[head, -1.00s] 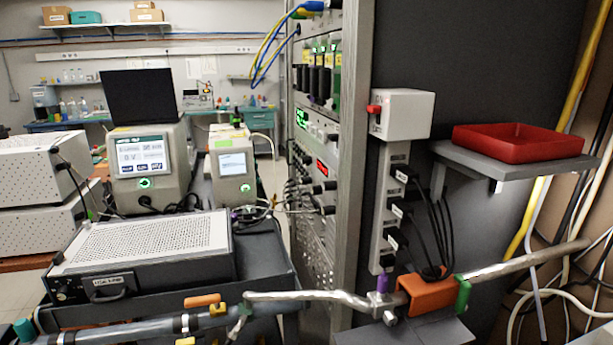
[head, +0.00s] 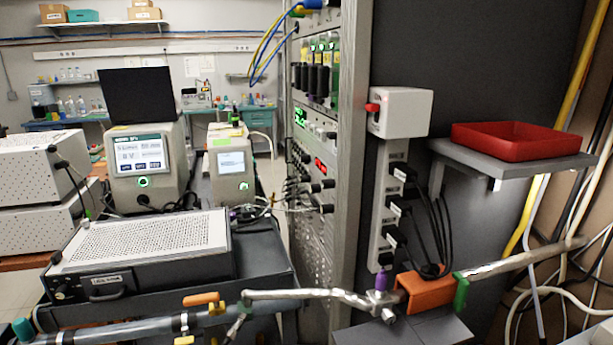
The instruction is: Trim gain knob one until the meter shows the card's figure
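The tall instrument rack (head: 335,237) stands near the middle, its front seen at a steep angle. It carries a red lit display (head: 321,166) and a green lit display (head: 300,117); I cannot read their figures. Several black knobs (head: 327,185) stick out of the panels near the red display. I cannot tell which is gain knob one. Neither of my grippers is in view.
A metal pipe (head: 300,294) with coloured fittings crosses in front of the rack. A dark cart (head: 262,262) bears a perforated box (head: 150,240). A red tray (head: 514,153) sits on a shelf at the right, beside a power strip (head: 389,210) with black cables.

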